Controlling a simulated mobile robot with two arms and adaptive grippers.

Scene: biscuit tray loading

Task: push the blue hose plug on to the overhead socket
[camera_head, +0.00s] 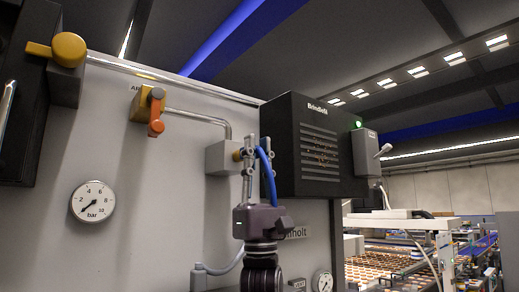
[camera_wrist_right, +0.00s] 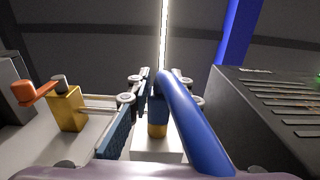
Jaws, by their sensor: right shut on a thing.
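My right gripper (camera_head: 257,152) points upward, shut on the blue hose plug, beside the grey socket block on the panel. In the right wrist view, the dark blue plug (camera_wrist_right: 157,103) sits between the fingers of my right gripper (camera_wrist_right: 162,100), and its thick blue hose (camera_wrist_right: 195,128) curves toward the camera. The hose (camera_head: 268,176) also loops down in the head view. A brass socket (camera_wrist_right: 157,131) on the pale block (camera_wrist_right: 157,148) lines up closely with the plug. I cannot tell whether they touch or are joined. My left gripper is out of view.
A black box (camera_head: 312,148) with a green light stands close right of the gripper. An orange-handled valve (camera_head: 156,115) and pipe are on the panel to the left, above a gauge (camera_head: 93,201). Conveyors with biscuits (camera_head: 385,265) lie at the lower right.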

